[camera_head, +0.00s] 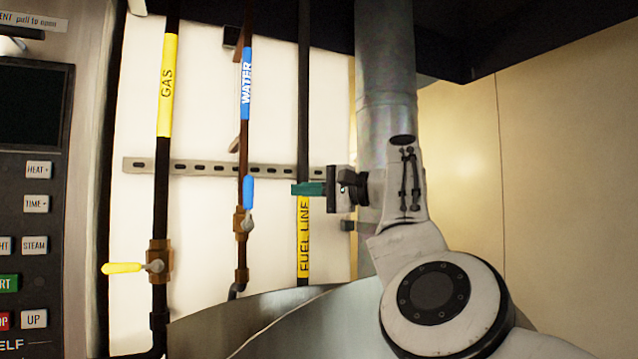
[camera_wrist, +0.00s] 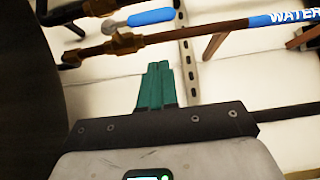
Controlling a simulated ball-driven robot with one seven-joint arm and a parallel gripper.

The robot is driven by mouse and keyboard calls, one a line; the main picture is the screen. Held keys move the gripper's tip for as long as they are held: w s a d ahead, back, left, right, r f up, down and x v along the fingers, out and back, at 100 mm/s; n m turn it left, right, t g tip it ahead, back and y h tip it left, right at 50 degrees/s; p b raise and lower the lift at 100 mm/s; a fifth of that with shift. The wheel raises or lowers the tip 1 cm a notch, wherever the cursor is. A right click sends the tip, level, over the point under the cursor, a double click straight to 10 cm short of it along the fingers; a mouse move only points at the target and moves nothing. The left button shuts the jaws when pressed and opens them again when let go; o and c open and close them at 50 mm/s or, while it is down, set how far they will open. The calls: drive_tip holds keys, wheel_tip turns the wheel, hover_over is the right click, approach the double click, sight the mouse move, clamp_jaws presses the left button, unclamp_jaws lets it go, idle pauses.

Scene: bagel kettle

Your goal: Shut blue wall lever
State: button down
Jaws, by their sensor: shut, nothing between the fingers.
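The blue lever (camera_head: 248,193) stands upright along the copper water pipe (camera_head: 242,160), above its brass valve (camera_head: 243,221). The pipe carries a blue WATER label. In the wrist view the blue lever (camera_wrist: 151,16) lies near the top, beyond my fingertips and parallel to the pipe. My gripper (camera_head: 296,188) has green fingers that are shut together with nothing between them. It points left, to the right of the lever and apart from it, overlapping the fuel line in the picture. The wrist view also shows the shut fingers (camera_wrist: 156,66).
A gas pipe (camera_head: 162,205) with a yellow lever (camera_head: 122,268) pointing left stands left of the water pipe. The fuel line (camera_head: 303,240) stands to the right. A slotted metal rail (camera_head: 200,170) crosses behind the pipes. A control panel (camera_head: 30,240) is at far left.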

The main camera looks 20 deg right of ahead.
sight(249, 203)
drive_tip(key=w+a+p, duration=0.1)
drive_tip(key=w+a, duration=0.1)
drive_tip(key=a, duration=0.4)
drive_tip(key=shift+w+a, duration=0.3)
drive_tip(key=shift+w, duration=0.05)
drive_tip(key=shift+a, duration=0.1)
drive_tip(key=shift+a+r+n+p, duration=0.2)
drive_tip(key=shift+n+p, duration=0.1)
drive_tip(key=shift+p, duration=0.3)
